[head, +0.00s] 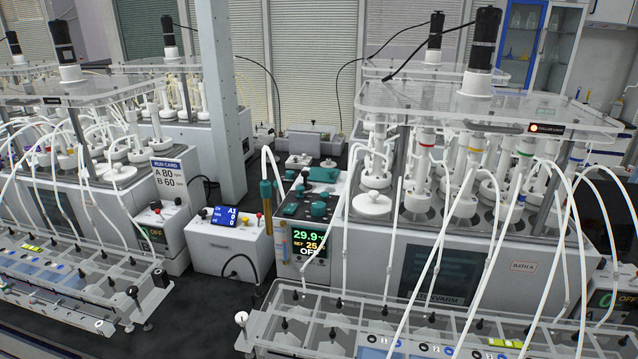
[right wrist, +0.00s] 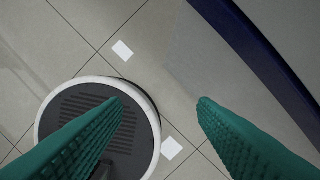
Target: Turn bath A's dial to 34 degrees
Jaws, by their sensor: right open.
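A grey water bath (head: 440,255) stands on the bench at right in the head view, with several white bottles in its top. Its small red-lettered label (head: 523,267) seems to read "BATH A", but is hard to make out. At its left end a control display (head: 309,243) shows 29.9 in green, a set value near 25 and OFF. Teal knobs (head: 319,210) sit beside and above that display; which one is the dial I cannot tell. My right gripper (right wrist: 160,100) is open and empty over the floor, away from the bench. My left gripper is not in view.
A run card (head: 168,176) reads A:80 B:60 on the left bath. A white box with a blue screen (head: 225,216) stands between the baths. White tubes hang in front of the right bath to a clear rack (head: 300,325). A dark blue edge (right wrist: 255,55) crosses the right wrist view.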

